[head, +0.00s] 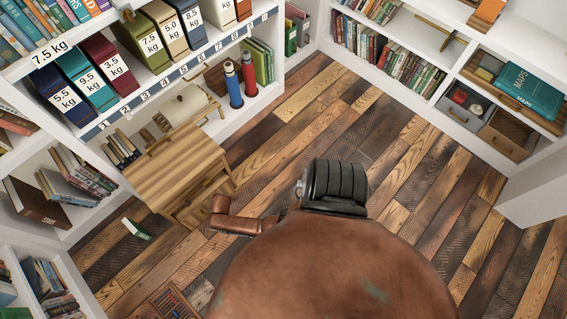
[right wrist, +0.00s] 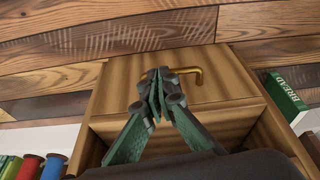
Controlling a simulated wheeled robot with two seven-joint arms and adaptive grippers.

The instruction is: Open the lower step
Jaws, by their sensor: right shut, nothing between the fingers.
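The wooden step unit (head: 175,165) stands on the floor in front of the left shelves in the head view. Its lower part (head: 205,198) shows below the broad top. In the right wrist view a light wooden panel (right wrist: 225,84) of the unit carries a bent brass handle (right wrist: 197,77). My right gripper (right wrist: 158,78) is shut and empty, its fingertips at the handle's left end and overlapping part of it. I cannot tell whether they touch it. My left gripper is not in view.
A green-and-white book (head: 136,229) lies on the floor left of the unit; it also shows in the right wrist view (right wrist: 286,95). The plank floor (head: 330,110) to the right is clear.

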